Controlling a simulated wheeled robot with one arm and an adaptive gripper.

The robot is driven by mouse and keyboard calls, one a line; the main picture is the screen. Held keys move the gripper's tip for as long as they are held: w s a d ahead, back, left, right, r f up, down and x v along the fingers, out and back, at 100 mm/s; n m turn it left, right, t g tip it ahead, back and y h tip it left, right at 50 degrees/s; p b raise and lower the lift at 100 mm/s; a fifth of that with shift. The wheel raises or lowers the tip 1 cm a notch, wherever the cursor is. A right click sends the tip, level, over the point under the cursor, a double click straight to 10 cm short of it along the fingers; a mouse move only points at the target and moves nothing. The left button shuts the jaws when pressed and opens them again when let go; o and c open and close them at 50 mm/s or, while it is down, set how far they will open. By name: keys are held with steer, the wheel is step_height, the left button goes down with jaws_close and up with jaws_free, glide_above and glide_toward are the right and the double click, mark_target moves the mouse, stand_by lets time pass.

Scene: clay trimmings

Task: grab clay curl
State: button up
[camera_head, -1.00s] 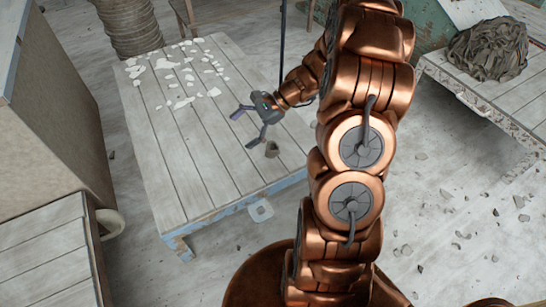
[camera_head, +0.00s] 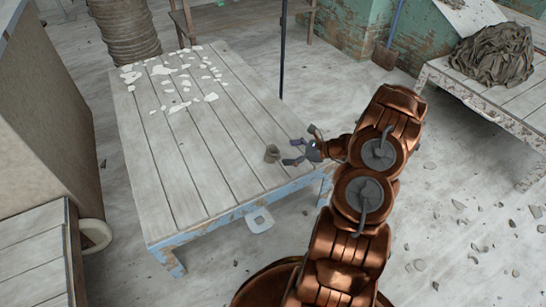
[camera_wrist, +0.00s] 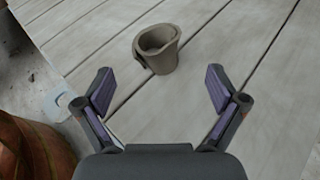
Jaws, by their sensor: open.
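The clay curl (camera_head: 272,153) is a small grey-brown rolled piece standing on the wooden table (camera_head: 205,155), near its right front edge. In the wrist view the clay curl (camera_wrist: 157,49) stands upright beyond my fingertips, a little left of the middle between them. My gripper (camera_head: 292,152) is open and empty, just right of the curl in the head view, with its fingers pointing towards it. In the wrist view both purple-padded fingers of my gripper (camera_wrist: 160,90) are spread wide apart. Nothing hides the curl.
Several white flakes (camera_head: 180,78) lie at the table's far end. A crumpled dark cloth (camera_head: 492,55) lies on a second table (camera_head: 510,100) at the right. A large beige block (camera_head: 45,120) stands at the left. The table's middle is clear; rubble dots the floor.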

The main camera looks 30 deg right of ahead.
mark_target(273, 154)
steer(key=shift+b+x, duration=1.3)
steer(key=shift+x, duration=2.15)
steer(key=shift+a, duration=0.15)
steer(key=shift+s, duration=0.1)
steer(key=c, duration=1.3)
